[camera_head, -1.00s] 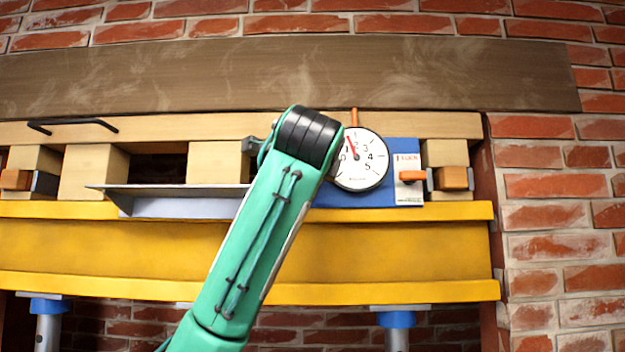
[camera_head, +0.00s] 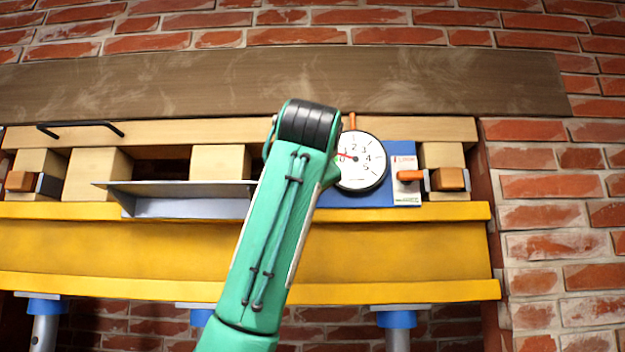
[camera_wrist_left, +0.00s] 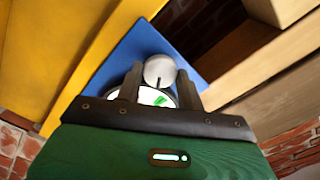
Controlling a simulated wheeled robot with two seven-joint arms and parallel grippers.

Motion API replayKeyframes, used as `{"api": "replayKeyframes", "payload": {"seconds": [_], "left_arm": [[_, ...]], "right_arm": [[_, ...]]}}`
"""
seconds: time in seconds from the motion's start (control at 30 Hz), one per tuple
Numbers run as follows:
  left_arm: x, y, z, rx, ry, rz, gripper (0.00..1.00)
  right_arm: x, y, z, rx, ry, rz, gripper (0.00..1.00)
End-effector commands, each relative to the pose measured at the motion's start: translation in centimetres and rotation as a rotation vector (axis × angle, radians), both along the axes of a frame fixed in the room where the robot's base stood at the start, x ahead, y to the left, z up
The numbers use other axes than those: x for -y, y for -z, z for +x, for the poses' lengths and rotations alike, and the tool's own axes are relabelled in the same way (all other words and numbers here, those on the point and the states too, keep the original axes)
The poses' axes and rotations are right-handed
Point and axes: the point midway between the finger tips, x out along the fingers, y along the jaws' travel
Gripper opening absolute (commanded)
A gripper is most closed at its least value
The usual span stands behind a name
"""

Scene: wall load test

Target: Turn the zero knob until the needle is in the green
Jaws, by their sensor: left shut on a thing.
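The dial gauge (camera_head: 362,162) has a white face numbered 0 to 5, on a blue plate (camera_head: 350,200). Its red needle (camera_head: 344,155) points left, close to the 0; I cannot make out the green zone in the head view. In the left wrist view the grey round zero knob (camera_wrist_left: 160,70) sits between the fingers of my left gripper (camera_wrist_left: 159,88), which is shut on it. My arm hides the knob and the left gripper in the head view. My right gripper is out of view.
A yellow beam (camera_head: 400,250) runs below the gauge. A thin grey angled ledge (camera_head: 180,195) lies left of my arm. An orange handle (camera_head: 410,175) sticks out right of the dial. Wooden blocks (camera_head: 222,162) and a long board (camera_head: 430,85) are behind and above.

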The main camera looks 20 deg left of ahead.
Motion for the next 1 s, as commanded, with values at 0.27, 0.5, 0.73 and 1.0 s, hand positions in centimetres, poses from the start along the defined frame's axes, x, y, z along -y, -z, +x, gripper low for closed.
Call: {"api": "replayKeyframes", "payload": {"seconds": [0.27, 0.5, 0.73, 1.0], "left_arm": [[0.02, 0.00, -0.01, 0.061, 0.001, -0.202, 0.15], [-0.02, -0.02, 0.00, 0.092, 0.000, -0.314, 0.15], [-0.04, -0.09, -0.01, 0.106, 0.001, -0.360, 0.15], [-0.03, -0.11, -0.01, 0.109, 0.001, -0.367, 0.15]], "right_arm": [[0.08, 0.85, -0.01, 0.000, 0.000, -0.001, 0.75], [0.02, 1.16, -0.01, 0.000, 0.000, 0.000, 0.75], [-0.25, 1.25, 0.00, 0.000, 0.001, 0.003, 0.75], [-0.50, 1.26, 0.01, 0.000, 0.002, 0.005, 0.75]]}}
